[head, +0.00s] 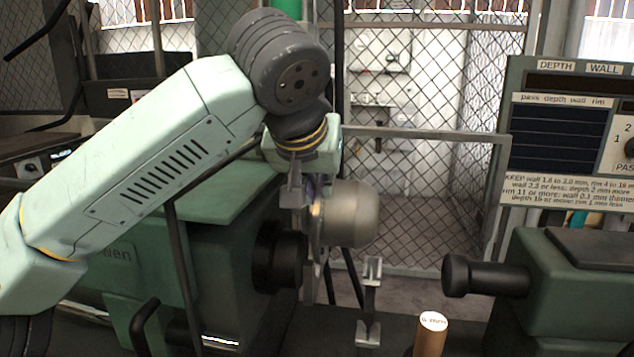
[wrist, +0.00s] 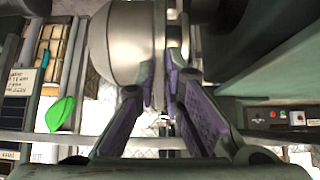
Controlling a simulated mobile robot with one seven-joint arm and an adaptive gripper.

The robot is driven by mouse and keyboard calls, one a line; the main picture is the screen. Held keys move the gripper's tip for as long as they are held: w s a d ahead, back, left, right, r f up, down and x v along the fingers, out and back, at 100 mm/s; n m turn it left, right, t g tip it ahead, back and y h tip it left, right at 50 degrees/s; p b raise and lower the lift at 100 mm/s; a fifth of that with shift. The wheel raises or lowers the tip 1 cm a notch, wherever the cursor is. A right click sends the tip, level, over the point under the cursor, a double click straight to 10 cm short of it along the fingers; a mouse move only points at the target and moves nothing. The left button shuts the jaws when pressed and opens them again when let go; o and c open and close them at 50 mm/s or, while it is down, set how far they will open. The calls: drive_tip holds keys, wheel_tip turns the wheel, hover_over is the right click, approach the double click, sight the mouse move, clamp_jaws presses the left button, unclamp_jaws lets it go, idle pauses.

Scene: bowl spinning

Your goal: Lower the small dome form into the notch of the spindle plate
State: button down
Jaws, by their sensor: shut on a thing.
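The small dome form (head: 352,213) is a dull silver metal dome with its rounded side facing right. My gripper (head: 312,205) is shut on the flat back part of the dome, on its left side. In the wrist view the purple-padded fingers (wrist: 160,85) close on that part, and the dome (wrist: 120,45) bulges to the left. The dome hangs above and to the right of the black spindle nose (head: 278,258) on the green headstock, apart from it in the picture. I cannot make out the plate's notch.
A tailstock with a black cylinder (head: 485,275) stands at the right. A metal tool rest (head: 370,295) stands between it and the headstock (head: 225,265). A wooden cylinder (head: 430,335) stands in front. A depth and wall panel (head: 575,130) and mesh fencing (head: 430,100) are behind.

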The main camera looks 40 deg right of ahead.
sight(314, 213)
drive_tip(key=shift+f, duration=0.45)
drive_tip(key=shift+w+a+f+b, duration=0.1)
drive_tip(key=shift+f+b, duration=0.15)
drive_tip(key=shift+b, duration=0.1)
drive_tip(key=shift+w+f, duration=0.1)
drive_tip(key=shift+f, duration=0.25)
drive_tip(key=shift+a+f, duration=0.1)
drive_tip(key=shift+f, duration=0.15)
idle(0.4)
drive_tip(key=shift+f+b, duration=0.3)
drive_tip(key=shift+b, duration=0.05)
drive_tip(key=shift+f, duration=0.4)
drive_tip(key=shift+f+b, duration=0.4)
drive_tip(key=shift+b, duration=0.05)
idle(0.4)
drive_tip(key=shift+f, duration=0.35)
drive_tip(key=shift+f+b, duration=0.8)
drive_tip(key=shift+f, duration=0.05)
